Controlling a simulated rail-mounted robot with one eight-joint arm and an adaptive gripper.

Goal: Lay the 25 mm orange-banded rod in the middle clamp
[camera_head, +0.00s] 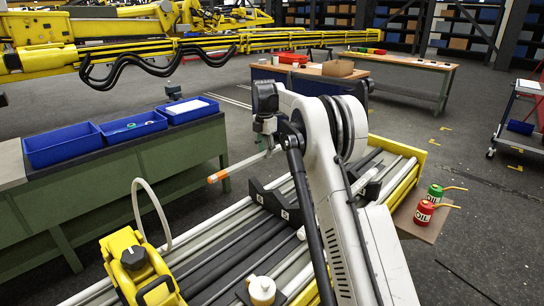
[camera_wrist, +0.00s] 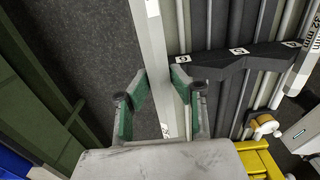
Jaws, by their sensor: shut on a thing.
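The orange-banded rod (camera_head: 240,167) is pale and slim, with its orange band near the left end in the head view. My gripper (camera_head: 265,143) is shut on it and holds it above the left edge of the rod bed. In the wrist view a pale bar, apparently this rod (camera_wrist: 157,60), runs between the green-padded fingers of my gripper (camera_wrist: 160,92). A black clamp block (camera_head: 271,201) with white labels lies across the bed, right of and below the rod; such a block shows right of the fingers in the wrist view (camera_wrist: 225,66). My arm hides part of the bed.
Several grey and black rods fill the yellow-ended bed (camera_head: 405,148). A yellow device (camera_head: 140,268) with a hose stands at the front left. Blue bins (camera_head: 62,145) sit on the left bench. Red and green oil cans (camera_head: 424,212) stand at the right.

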